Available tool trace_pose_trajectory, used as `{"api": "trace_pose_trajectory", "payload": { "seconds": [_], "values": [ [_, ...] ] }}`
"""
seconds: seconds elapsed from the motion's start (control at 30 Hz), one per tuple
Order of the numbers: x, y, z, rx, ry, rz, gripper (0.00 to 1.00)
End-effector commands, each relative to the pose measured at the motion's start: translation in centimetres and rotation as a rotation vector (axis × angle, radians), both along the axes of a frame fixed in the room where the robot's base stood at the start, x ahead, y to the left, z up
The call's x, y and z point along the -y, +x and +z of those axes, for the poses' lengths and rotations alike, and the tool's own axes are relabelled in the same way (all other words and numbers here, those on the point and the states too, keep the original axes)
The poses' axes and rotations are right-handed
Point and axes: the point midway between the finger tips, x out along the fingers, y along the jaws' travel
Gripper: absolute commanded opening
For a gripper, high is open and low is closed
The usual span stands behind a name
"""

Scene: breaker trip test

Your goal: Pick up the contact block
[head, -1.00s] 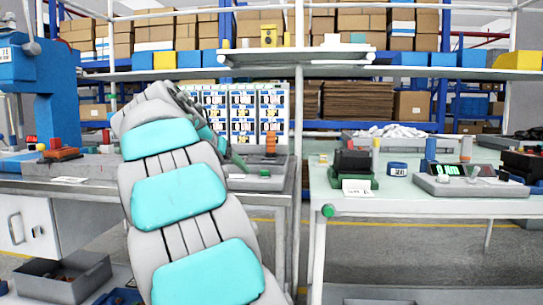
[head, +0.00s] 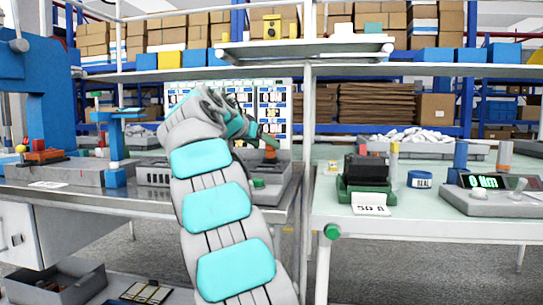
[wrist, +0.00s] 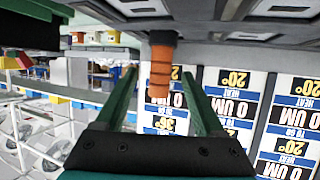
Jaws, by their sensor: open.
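An orange-brown ribbed upright piece (head: 270,150), likely the contact block, stands on a grey fixture (head: 283,178) on the left bench. In the wrist view, which is upside down, the ribbed piece (wrist: 161,68) has a dark base and appears between my two green fingers. My gripper (head: 262,137) is open and empty, just left of the piece in the head view. The fingers (wrist: 158,74) show gaps on both sides of it. I cannot tell whether their tips reach past it. My arm hides part of the fixture.
A panel of label cards (head: 275,105) stands behind the piece. A blue stand (head: 115,145) is to the left.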

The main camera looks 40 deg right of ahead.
Motion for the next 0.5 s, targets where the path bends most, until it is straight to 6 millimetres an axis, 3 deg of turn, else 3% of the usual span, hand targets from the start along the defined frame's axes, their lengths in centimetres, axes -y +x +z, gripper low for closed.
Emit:
{"api": "trace_pose_trajectory", "payload": {
  "seconds": [0.33,0.5],
  "values": [
    [3.4,1.4,-2.3,-0.002,0.000,0.000,0.71],
    [3.8,1.6,-2.4,0.000,-0.001,0.000,0.71]
  ]
}}
